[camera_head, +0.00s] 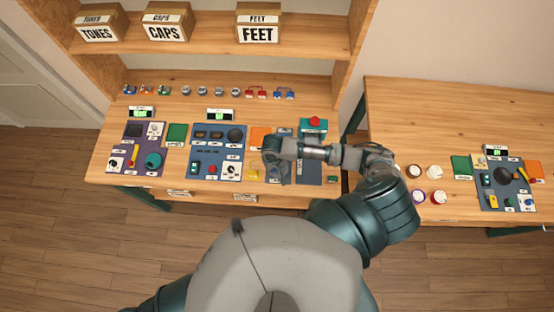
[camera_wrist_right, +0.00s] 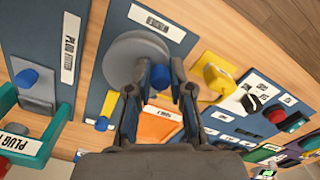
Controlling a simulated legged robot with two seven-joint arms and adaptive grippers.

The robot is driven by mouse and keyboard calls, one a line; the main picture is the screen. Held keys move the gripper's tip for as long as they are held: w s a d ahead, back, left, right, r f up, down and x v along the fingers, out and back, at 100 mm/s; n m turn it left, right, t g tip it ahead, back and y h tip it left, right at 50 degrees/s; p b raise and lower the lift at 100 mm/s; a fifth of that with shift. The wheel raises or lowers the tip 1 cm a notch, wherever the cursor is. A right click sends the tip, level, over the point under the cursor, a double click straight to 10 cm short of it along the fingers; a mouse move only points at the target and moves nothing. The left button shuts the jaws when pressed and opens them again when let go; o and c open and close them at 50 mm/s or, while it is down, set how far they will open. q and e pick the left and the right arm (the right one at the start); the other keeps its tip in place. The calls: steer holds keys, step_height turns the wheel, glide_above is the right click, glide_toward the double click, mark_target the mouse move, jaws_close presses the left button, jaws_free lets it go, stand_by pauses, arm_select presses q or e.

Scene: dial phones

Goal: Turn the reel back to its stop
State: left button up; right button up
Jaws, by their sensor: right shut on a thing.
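The reel (camera_wrist_right: 135,58) is a round grey disc on a dark blue board, seen in the right wrist view. A blue knob (camera_wrist_right: 160,77) stands up near the disc's edge. My right gripper (camera_wrist_right: 160,90) is shut on this knob, with one finger on each side of it. In the head view my right gripper (camera_head: 270,168) is over the middle of the bench, and it and my forearm hide most of the reel. Only a bit of my left arm shows at the bottom of the head view, and its gripper is out of sight.
In the wrist view, a yellow part (camera_wrist_right: 213,78) stands right of the reel and an orange plate (camera_wrist_right: 160,124) lies below it. A blue knob on a grey plate (camera_wrist_right: 38,92) and a teal handle (camera_wrist_right: 58,128) are at left. A second bench (camera_head: 440,110) stands at right.

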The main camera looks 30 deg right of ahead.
mark_target(278, 173)
steer(key=shift+s+d, duration=0.4)
steer(key=shift+s, duration=0.25)
steer(key=shift+s+d+r, duration=0.1)
steer(key=shift+d, duration=0.25)
steer(key=o, duration=0.6)
steer(key=shift+c, duration=0.2)
steer(key=shift+o, duration=0.3)
steer(key=shift+d, duration=0.1)
steer(key=shift+a+r, duration=0.15)
steer(key=shift+r, duration=0.9)
steer(key=shift+a+r, duration=0.1)
steer(key=shift+r, duration=0.95)
step_height(278, 173, up, 4)
steer(key=shift+d+f, duration=0.1)
steer(key=shift+f, duration=0.05)
